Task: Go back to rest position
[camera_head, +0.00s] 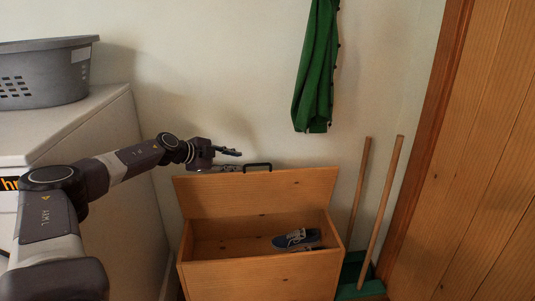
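My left arm reaches in from the left. Its gripper (238,160) is above the top edge of the raised lid, just left of the black handle (257,166). The fingers look spread apart, with nothing between them. The wooden box (258,274) stands on the floor with its lid (255,193) open and tilted up at the back. A blue shoe (296,238) with a pale sole lies inside at the right, with part of another light-coloured shoe below it. My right gripper is not in view.
A grey laundry basket (45,78) sits on a white appliance (75,124) at the left. A green garment (317,70) hangs on the wall. Two wooden-handled tools (382,210) with green ends lean right of the box. A wooden door (475,150) is at the far right.

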